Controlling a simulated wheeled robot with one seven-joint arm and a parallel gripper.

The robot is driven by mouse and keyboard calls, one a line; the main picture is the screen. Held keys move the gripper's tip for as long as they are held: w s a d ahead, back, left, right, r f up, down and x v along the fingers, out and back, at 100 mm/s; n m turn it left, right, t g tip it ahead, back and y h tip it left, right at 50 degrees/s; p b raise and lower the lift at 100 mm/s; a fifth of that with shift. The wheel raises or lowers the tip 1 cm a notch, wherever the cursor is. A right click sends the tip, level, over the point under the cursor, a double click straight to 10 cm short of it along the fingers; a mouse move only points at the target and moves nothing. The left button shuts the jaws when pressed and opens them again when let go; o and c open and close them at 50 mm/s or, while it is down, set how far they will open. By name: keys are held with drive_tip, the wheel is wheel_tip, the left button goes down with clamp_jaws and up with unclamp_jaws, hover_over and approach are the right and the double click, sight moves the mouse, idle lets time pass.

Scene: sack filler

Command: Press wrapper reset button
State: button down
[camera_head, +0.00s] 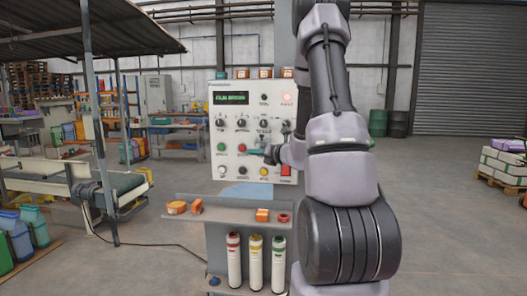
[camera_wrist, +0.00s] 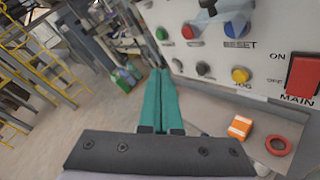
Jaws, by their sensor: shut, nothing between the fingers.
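The control panel (camera_head: 232,112) stands upright ahead of me, with a lit green display (camera_head: 231,98). The blue button marked RESET (camera_wrist: 237,28) is in the wrist view's upper right, under a dark knob. I cannot make it out in the head view, where my gripper is in front of that row. My gripper (camera_wrist: 160,72) has two teal fingers, shut together and empty. It also shows in the head view (camera_head: 250,153), close to the panel face. In the wrist view the fingertips lie left of and below the blue button, with no visible contact.
Near the blue button are a red button (camera_wrist: 187,32), a green button (camera_wrist: 161,33), a yellow JOG button (camera_wrist: 240,75) and a red MAIN switch (camera_wrist: 303,76). A shelf (camera_head: 225,210) juts out below, holding orange blocks (camera_wrist: 239,127) and a red ring (camera_wrist: 278,145).

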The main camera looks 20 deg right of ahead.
drive_tip(key=d, duration=0.1)
drive_tip(key=d+f+m+h, duration=0.1)
drive_tip(key=d+f+m, duration=0.1)
drive_tip(key=shift+w+h, duration=0.25)
drive_tip(key=shift+h, duration=0.05)
drive_tip(key=shift+w, duration=0.1)
drive_tip(key=w+d, duration=0.5)
drive_tip(key=w, duration=0.2)
drive_tip(key=shift+w, duration=0.1)
idle(2.0)
